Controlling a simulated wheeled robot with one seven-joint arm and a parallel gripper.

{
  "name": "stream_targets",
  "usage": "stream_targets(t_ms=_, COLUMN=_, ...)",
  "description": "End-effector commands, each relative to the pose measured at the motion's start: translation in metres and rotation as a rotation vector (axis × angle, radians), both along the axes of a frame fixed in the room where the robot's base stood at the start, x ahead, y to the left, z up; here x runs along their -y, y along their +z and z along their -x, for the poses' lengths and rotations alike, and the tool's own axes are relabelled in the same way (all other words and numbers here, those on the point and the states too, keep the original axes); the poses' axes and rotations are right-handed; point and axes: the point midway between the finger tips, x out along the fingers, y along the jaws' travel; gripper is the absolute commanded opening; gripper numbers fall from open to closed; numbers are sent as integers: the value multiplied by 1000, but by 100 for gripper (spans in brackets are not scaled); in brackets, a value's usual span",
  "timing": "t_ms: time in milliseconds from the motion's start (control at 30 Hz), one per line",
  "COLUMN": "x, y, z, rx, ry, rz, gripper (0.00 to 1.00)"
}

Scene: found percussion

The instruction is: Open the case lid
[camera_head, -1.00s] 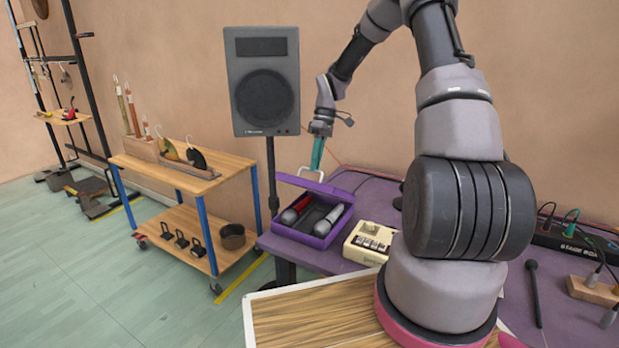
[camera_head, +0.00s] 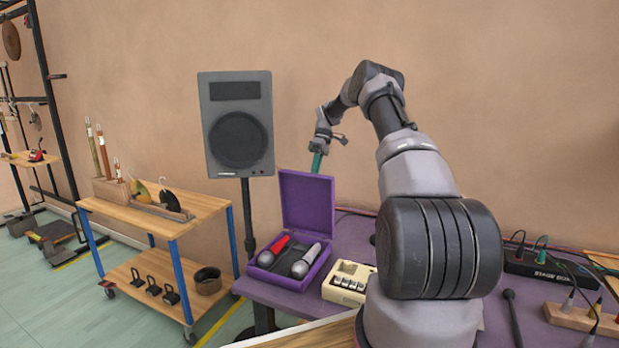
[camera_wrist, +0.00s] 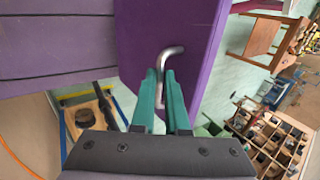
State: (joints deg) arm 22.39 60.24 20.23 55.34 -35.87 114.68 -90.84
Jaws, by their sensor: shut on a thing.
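The purple case (camera_head: 262,274) sits on the purple-topped table, with its lid (camera_head: 308,203) raised about upright at the back. Inside lie a red-bodied microphone (camera_head: 272,249) and a grey one (camera_head: 306,261) in dark lining. My gripper (camera_head: 316,162) is at the top edge of the lid, partly hidden behind it. In the wrist view my gripper's teal fingers (camera_wrist: 162,84) are closed around a bent metal handle (camera_wrist: 170,52) on the purple lid (camera_wrist: 195,35).
A cream box with buttons (camera_head: 349,282) stands right of the case. A speaker on a stand (camera_head: 237,125) is close on the left, beside a wooden cart (camera_head: 190,205). A stage box (camera_head: 545,264) and cables lie at the right. The wall is behind.

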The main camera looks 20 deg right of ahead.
Motion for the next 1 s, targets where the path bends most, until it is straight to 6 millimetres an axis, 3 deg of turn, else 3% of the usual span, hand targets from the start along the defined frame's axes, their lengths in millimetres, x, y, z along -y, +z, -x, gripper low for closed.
stream_targets(t_ms=100, x=6, y=-8, z=-4, rx=-8, ry=2, rz=1, gripper=0)
stream_targets(t_ms=667, x=9, y=-9, z=-8, rx=-9, ry=3, rz=0, gripper=0)
stream_targets(t_ms=700, x=9, y=-9, z=-8, rx=-9, ry=3, rz=0, gripper=24)
stream_targets(t_ms=767, x=9, y=-8, z=-8, rx=-9, ry=3, rz=0, gripper=42)
stream_targets(t_ms=1000, x=9, y=-5, z=-9, rx=-5, ry=2, rz=-2, gripper=42)
